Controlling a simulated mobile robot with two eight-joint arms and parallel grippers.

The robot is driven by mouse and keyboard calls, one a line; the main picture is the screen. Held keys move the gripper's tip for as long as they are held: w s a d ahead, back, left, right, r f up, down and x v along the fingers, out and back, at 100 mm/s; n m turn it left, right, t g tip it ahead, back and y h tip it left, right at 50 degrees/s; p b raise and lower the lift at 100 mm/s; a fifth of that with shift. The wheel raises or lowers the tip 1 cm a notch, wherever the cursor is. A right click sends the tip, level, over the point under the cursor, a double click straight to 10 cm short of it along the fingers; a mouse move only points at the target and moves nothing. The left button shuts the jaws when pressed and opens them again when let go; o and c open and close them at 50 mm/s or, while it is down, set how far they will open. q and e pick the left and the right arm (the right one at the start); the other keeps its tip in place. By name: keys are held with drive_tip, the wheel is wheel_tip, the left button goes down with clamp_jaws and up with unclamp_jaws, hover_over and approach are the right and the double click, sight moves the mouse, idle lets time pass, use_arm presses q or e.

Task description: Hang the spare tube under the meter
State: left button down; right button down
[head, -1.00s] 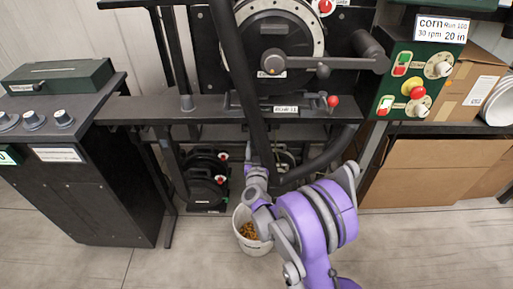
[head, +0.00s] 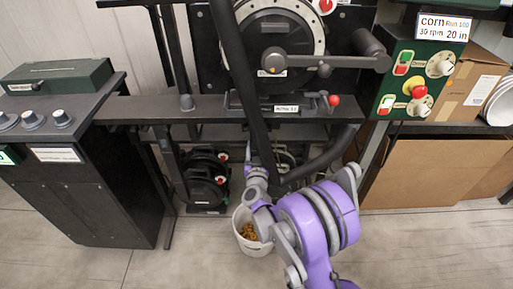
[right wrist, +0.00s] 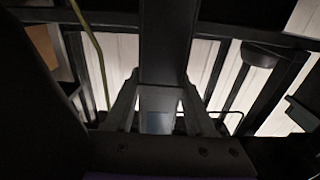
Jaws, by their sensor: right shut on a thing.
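The meter (head: 277,35) is a dark machine with a pale round disc and a crank, above a dark cross-beam (head: 205,108). A long black tube (head: 247,85) slants down in front of it, and a curved black tube (head: 325,165) bends below the beam at right. My right gripper (head: 255,168) is under the beam, near the lower ends of both. In the right wrist view my right gripper (right wrist: 160,100) is shut on a dark straight tube (right wrist: 165,45), which I take as the spare tube. Its top end is not clear. My left gripper is out of view.
A white bucket (head: 241,218) with yellow grain stands on the floor beneath my right wrist. Black units (head: 205,180) sit behind it. A dark cabinet (head: 100,200) stands left. A green control panel (head: 411,80) and cardboard boxes (head: 430,170) are right.

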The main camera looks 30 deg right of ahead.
drive_tip(key=shift+f, duration=0.3)
drive_tip(key=shift+c, duration=0.8)
unclamp_jaws()
drive_tip(key=v, duration=1)
drive_tip(key=shift+s+a+p, duration=0.3)
